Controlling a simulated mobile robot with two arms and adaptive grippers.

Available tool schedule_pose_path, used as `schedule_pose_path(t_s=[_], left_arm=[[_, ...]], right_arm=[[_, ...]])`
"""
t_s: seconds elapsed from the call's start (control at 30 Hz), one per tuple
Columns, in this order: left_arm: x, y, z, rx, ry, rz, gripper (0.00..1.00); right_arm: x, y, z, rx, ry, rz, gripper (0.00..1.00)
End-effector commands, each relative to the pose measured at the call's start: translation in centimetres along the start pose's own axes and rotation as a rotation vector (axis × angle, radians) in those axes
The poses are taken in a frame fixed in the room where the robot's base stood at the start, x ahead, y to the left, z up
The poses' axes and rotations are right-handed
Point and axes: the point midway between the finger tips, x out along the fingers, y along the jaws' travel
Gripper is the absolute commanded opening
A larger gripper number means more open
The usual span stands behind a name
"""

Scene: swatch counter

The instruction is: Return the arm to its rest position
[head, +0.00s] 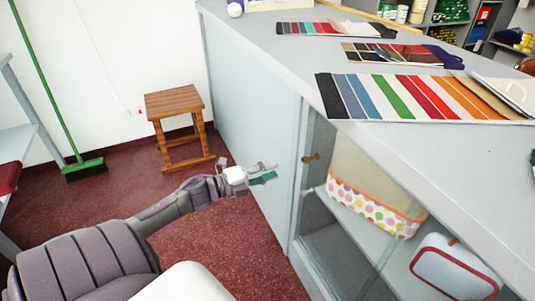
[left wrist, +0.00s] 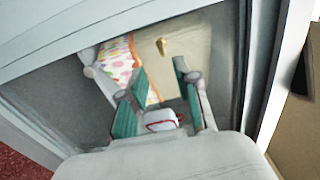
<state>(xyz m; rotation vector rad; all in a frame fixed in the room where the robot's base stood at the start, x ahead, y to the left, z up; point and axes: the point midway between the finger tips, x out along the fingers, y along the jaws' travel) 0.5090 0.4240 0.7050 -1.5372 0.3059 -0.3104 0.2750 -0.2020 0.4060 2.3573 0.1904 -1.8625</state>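My left arm (head: 165,212) reaches out from the lower left of the head view toward the grey counter (head: 250,120). My left gripper (head: 268,172) is in front of the counter's side, to the left of a small brass knob (head: 311,158). In the left wrist view the gripper's two green-padded fingers (left wrist: 157,98) stand apart with nothing held between them. The knob (left wrist: 162,46) shows beyond the fingers there. My right gripper is in neither view.
The counter's lower compartment holds a polka-dot item (head: 370,208) and a white, red-trimmed bag (head: 452,268). Fabric swatches (head: 420,97) lie on the counter top. A wooden stool (head: 174,103) and a green broom (head: 84,168) stand at left. Red floor between them is clear.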

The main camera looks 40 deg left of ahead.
Motion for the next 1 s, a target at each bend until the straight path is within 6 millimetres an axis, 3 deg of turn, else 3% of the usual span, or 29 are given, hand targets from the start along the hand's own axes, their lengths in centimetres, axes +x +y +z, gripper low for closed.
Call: schedule_pose_path(t_s=[0.7, 0.77, 0.87, 1.0], left_arm=[[-0.4, 0.6, -0.1, -0.028, -0.025, 0.006, 0.32], [-0.4, 1.9, -0.2, -0.085, -0.073, 0.02, 0.32], [-0.8, 6.0, -0.8, -0.261, -0.225, 0.072, 0.32], [-2.9, 14.9, -4.3, -0.629, -0.528, 0.221, 0.32]], right_arm=[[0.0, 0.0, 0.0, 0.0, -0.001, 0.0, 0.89], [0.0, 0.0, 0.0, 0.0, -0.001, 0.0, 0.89], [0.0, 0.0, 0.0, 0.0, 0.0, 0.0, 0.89], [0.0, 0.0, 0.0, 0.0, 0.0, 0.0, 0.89]])
